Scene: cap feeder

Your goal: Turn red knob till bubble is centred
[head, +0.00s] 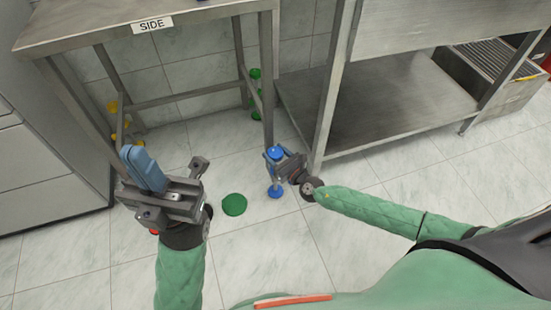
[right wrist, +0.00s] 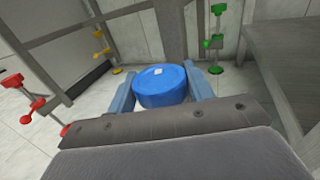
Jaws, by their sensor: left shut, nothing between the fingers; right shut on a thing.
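The red knob shows at the left of the right wrist view (right wrist: 38,103), on a table leg with other red parts. In the head view only a bit of red (head: 154,232) shows behind my left gripper (head: 133,153). That gripper is shut and empty, its blue fingers together, left of the table's near leg. My right gripper (head: 274,155) is shut on a blue knob (right wrist: 160,86) at another leg, with a blue foot (head: 275,192) below it on the floor. I cannot make out a bubble in either view.
The steel table (head: 200,20) bears a SIDE label (head: 152,26). Yellow (right wrist: 106,50) and green (right wrist: 217,40) leg parts stand at the back. A steel shelf unit (head: 385,100) stands to the right.

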